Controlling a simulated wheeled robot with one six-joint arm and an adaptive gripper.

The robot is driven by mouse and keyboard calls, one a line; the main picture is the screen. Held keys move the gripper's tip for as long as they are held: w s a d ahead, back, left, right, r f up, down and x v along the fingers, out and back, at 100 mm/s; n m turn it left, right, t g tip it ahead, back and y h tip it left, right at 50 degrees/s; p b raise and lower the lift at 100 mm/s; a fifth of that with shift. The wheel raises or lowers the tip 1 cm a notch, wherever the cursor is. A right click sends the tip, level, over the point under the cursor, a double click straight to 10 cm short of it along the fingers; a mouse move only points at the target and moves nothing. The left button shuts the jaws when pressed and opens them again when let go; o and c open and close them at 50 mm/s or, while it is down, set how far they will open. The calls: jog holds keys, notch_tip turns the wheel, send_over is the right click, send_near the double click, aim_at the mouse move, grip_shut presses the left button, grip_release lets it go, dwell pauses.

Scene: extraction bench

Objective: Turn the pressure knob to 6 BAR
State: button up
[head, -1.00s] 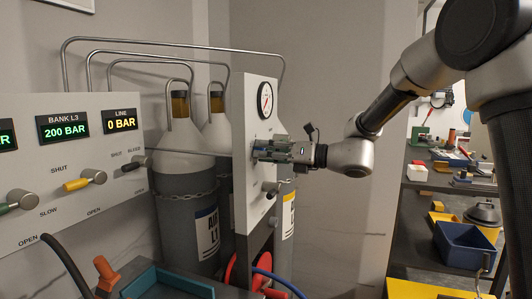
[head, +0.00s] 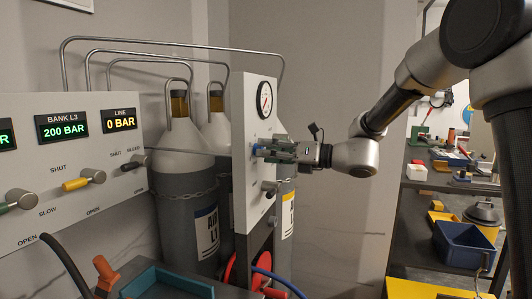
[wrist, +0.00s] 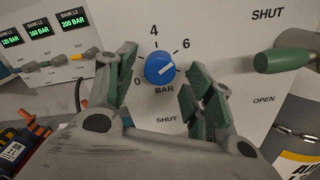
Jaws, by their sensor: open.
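The blue pressure knob (wrist: 160,68) sits on a white panel (wrist: 225,22), with 0, 4 and 6 marked around it and BAR below. A pale mark on its face points right and slightly up, below the 6. My gripper (head: 262,148) is open in front of the panel. In the wrist view its green-padded fingers stand on either side of the knob, with visible gaps; contact is not seen. In the head view a little of the knob shows at the fingertips. A round gauge (head: 264,99) is above; its needle reading is too small to tell.
A green-handled valve (wrist: 283,62) marked SHUT and OPEN is right of the knob in the wrist view. A display panel (head: 30,185) reads LINE 0 BAR and BANK L3 200 BAR. Gas cylinders (head: 182,190) stand behind. A blue bin (head: 463,247) is at right.

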jog(key=v, duration=1)
jog(key=shift+s+d, duration=0.2)
jog(key=shift+d, duration=0.15)
jog(key=s+d+f+n+g+h, duration=0.5)
jog(key=s+d+f+n+h, duration=0.25)
jog(key=s+f+n, duration=0.6)
jog(key=s+d+r+n+t+h, duration=0.1)
jog(key=s+d+n+h, duration=0.3)
jog(key=d, duration=0.5)
jog(key=s+d+r+n+t+h, duration=0.2)
jog(key=s+d+n+h, duration=0.3)
jog(key=s+d+n, duration=0.4)
jog(key=shift+d+r+n, duration=0.25)
jog(key=shift+r+n, duration=0.1)
jog(key=shift+r, duration=0.4)
